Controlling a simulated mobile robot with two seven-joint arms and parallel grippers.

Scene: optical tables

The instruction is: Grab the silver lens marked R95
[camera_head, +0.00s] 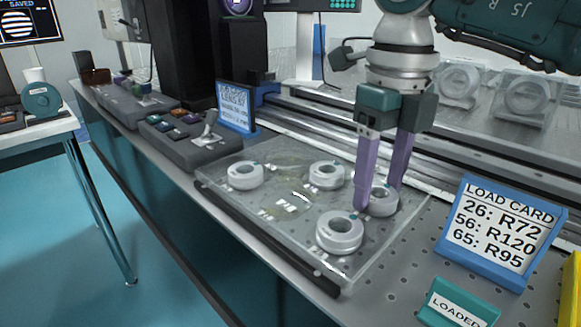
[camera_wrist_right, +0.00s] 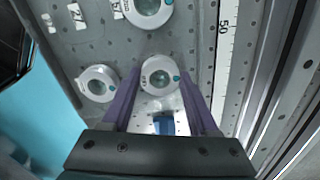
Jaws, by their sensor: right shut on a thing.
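My right gripper (camera_head: 380,194) reaches down from above at the right rear of a clear tray (camera_head: 270,226). Its purple fingers are shut on a silver ring-shaped lens (camera_head: 383,202), one on each side. In the right wrist view this lens (camera_wrist_right: 160,76) sits between the fingers of the right gripper (camera_wrist_right: 160,86); its small marking is too blurred to read surely. Three other silver lenses stand on the tray: one at front right (camera_head: 340,232), one at back middle (camera_head: 326,175) and one at left (camera_head: 245,176). My left gripper is not in view.
A load card (camera_head: 503,231) listing R72, R120 and R95 stands at right, behind a green "LOADED" sign (camera_head: 457,305). A metal rail (camera_head: 440,165) runs behind the tray. A blue-framed sign (camera_head: 236,108) and a grey box (camera_head: 185,138) stand at left.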

